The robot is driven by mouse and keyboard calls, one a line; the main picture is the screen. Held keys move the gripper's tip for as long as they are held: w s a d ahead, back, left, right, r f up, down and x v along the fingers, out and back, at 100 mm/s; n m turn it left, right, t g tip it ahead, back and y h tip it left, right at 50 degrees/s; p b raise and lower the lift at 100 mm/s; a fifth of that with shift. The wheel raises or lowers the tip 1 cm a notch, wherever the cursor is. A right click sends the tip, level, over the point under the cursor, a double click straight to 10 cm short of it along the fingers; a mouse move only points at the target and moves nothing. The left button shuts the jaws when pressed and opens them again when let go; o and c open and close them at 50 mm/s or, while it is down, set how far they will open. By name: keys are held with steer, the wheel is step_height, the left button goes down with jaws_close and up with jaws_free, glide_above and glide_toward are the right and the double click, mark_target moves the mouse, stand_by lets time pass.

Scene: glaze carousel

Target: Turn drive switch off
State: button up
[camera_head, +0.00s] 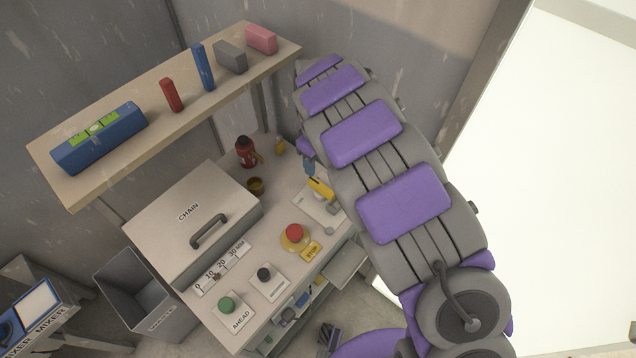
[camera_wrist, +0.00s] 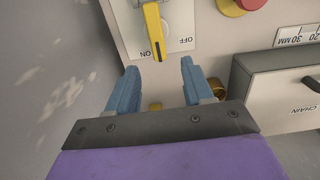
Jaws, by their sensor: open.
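The drive switch is a yellow lever (camera_wrist: 154,30) on a pale plate (camera_wrist: 182,15) marked ON and OFF. In the wrist view the lever's end lies beside the word ON, and OFF is to the right, apart from it. The yellow lever (camera_head: 321,188) also shows in the head view, on the bench beside my arm. My gripper (camera_wrist: 158,72) is open and empty, its two blue fingers short of the lever's end, which lies between their lines. In the head view only a bit of blue finger (camera_head: 309,166) shows; my arm hides the rest.
A red STOP button (camera_head: 294,233) on a yellow base, a black button (camera_head: 264,275) and a green AHEAD button (camera_head: 227,306) sit along the bench. A CHAIN box (camera_head: 170,210) stands left. A red bottle (camera_head: 245,154) and small brown pot (camera_head: 256,186) stand near the back. A shelf (camera_head: 130,140) overhangs.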

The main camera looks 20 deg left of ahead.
mark_target(318, 184)
steer(key=d+f, duration=0.1)
steer(key=f, duration=0.1)
steer(key=f+b, duration=0.1)
steer(key=f, duration=0.1)
steer(key=d+f, duration=0.1)
steer(key=f, duration=0.1)
steer(key=shift+d+f, duration=0.1)
steer(key=shift+d, duration=0.25)
steer(key=f, duration=0.1)
steer(key=a+f+b, duration=0.1)
steer(key=f, duration=0.1)
steer(key=shift+a+f, duration=0.15)
steer(key=shift+a, duration=0.05)
steer(key=shift+a+f, duration=0.35)
steer(key=shift+a, duration=0.05)
steer(key=shift+d+r, duration=0.2)
steer(key=shift+d, duration=0.5)
steer(key=shift+c, duration=0.2)
steer(key=shift+d, duration=0.2)
steer(key=shift+c, duration=0.7)
steer(key=shift+a, duration=0.15)
steer(key=c, duration=0.3)
steer(key=shift+a, duration=0.4)
steer(key=c, duration=0.3)
steer(key=shift+f, duration=0.1)
steer(key=shift+c, duration=0.8)
jaws_close()
